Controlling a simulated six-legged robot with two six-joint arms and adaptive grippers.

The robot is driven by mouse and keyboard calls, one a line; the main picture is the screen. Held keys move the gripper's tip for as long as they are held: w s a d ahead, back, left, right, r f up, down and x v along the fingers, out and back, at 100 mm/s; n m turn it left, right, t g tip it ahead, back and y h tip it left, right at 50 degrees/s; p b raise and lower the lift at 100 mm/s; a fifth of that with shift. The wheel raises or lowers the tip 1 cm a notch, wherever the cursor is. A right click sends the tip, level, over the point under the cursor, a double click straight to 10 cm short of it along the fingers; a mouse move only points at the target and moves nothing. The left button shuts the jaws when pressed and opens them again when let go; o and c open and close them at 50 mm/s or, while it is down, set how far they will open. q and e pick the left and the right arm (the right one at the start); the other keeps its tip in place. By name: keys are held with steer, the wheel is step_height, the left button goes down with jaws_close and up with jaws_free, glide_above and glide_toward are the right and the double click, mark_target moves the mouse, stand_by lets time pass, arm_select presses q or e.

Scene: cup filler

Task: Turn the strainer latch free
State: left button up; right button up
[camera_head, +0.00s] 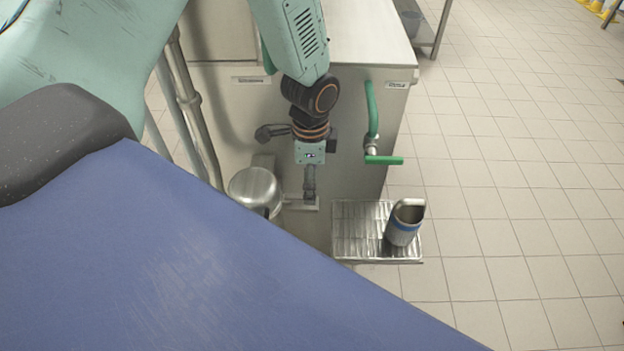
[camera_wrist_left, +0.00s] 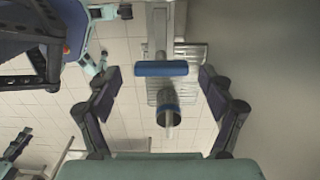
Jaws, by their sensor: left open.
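The strainer appears to be the round metal body (camera_head: 252,188) low on the machine's front in the head view. A short pale metal arm (camera_head: 300,206), perhaps its latch, reaches right from it. My left gripper (camera_head: 310,197) hangs down over that arm and hides part of it. In the left wrist view my left gripper (camera_wrist_left: 160,85) is open, its fingers spread wide. A blue crossbar (camera_wrist_left: 160,69) on a grey stem shows between the fingers, apart from both; I cannot tell how deep it lies. My right gripper is not in view.
A metal cup with a blue band (camera_head: 403,222) stands on a ribbed drip tray (camera_head: 350,247) at right. A green T-handled valve (camera_head: 384,160) juts out above the tray. A dark-knobbed lever (camera_head: 272,132) is beside my wrist.

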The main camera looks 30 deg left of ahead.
arm_select(q)
steer(key=shift+s+a+f, duration=0.1)
steer(key=shift+a+f, duration=0.15)
steer(key=shift+d, duration=0.25)
steer(key=shift+c, duration=1.4)
steer(key=shift+a, duration=0.2)
steer(key=c, duration=0.9)
